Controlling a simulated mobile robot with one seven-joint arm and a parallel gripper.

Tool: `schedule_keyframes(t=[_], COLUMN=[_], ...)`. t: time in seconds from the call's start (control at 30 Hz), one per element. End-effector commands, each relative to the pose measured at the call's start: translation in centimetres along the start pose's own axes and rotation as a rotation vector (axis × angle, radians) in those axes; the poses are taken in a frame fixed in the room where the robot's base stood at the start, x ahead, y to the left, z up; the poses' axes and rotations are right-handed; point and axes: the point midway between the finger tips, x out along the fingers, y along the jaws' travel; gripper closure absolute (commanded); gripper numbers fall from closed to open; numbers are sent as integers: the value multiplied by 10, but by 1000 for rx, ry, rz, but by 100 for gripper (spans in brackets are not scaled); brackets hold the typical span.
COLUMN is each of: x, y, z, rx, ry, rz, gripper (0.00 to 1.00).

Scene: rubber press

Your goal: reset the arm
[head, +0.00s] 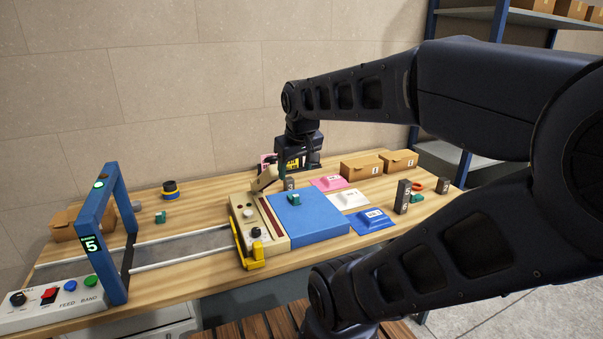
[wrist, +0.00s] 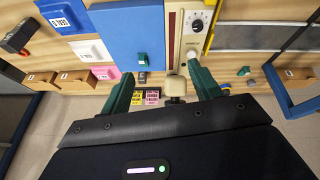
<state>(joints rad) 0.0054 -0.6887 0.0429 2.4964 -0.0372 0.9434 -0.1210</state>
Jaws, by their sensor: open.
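My gripper (wrist: 160,70) is open, with its two green fingers spread apart and nothing gripped between them in the wrist view. The beige head of the press lever (wrist: 176,86) shows between the fingers, nearer the right one; I cannot tell whether they touch. In the head view the lever (head: 265,179) stands tilted at the back of the beige press (head: 250,222). My arm reaches in from the right, and its wrist hangs over the back of the table, largely hiding the gripper. A small green piece (head: 294,198) lies on the blue plate (head: 318,219) beside the press.
Pink, white and blue pads (head: 372,217), dark upright blocks (head: 402,197) and cardboard boxes (head: 361,167) stand at the right. A blue frame (head: 118,230) straddles the feed band at the left. A wall rises behind the table (head: 205,187).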

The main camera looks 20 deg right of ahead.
Motion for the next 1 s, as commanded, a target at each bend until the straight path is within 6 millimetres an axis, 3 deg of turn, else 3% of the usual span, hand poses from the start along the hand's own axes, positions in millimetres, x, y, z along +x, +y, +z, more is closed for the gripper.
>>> schedule_keyframes(t=[0.1,0.23,1.0], x=[-2,-2,-2], y=[1,1,1], z=[18,27,27], rx=[116,173,179], ry=[10,12,12], rz=[-28,-42,-43], gripper=[37,37,37])
